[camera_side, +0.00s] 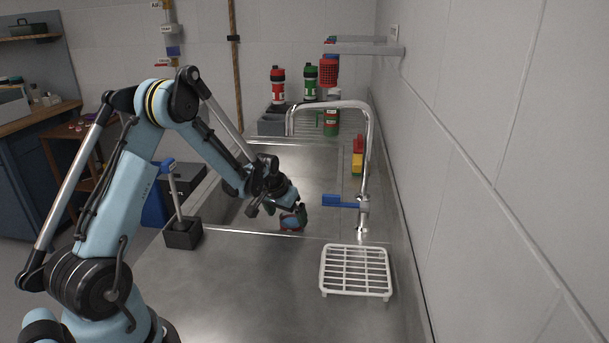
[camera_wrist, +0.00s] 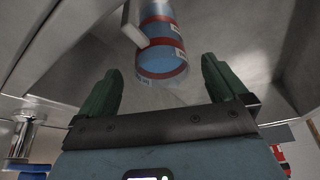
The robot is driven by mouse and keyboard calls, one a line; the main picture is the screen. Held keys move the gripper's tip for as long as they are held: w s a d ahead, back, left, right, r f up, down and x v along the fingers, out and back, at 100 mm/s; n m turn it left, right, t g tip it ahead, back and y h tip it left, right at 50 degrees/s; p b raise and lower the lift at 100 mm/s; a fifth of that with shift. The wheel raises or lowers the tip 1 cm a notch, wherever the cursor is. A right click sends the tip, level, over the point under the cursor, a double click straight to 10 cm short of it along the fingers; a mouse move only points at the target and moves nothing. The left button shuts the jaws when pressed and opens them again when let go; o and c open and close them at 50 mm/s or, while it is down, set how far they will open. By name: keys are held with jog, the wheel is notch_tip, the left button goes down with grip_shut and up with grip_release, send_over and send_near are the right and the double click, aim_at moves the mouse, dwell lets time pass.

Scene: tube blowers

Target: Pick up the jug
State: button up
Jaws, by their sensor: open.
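In the wrist view, a blue cylindrical jug (camera_wrist: 162,60) with red bands and white labels is ahead of my gripper (camera_wrist: 160,70). A pale grey bar at its upper left looks like its handle. The two green fingers are spread wide, one on each side of the jug's near end, with nothing visibly held. In the side view, my gripper (camera_side: 289,207) is low over the sink's near edge, and the jug (camera_side: 291,222) shows small and partly hidden at the fingers. Whether the fingers touch it cannot be told.
A white rack (camera_side: 356,271) stands on the near counter. A tall chrome tap (camera_side: 368,150) with a blue lever (camera_side: 340,202) rises to the right of my gripper. A dark block with a blue-topped rod (camera_side: 182,232) stands left. Bottles (camera_side: 278,85) stand at the back.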

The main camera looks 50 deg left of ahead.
aim_at(290, 221)
jog(key=x, duration=0.4)
jog(key=shift+w+a+f, duration=0.1)
jog(key=shift+w+f, duration=0.1)
jog(key=shift+f, duration=0.1)
grip_shut()
dwell(0.5)
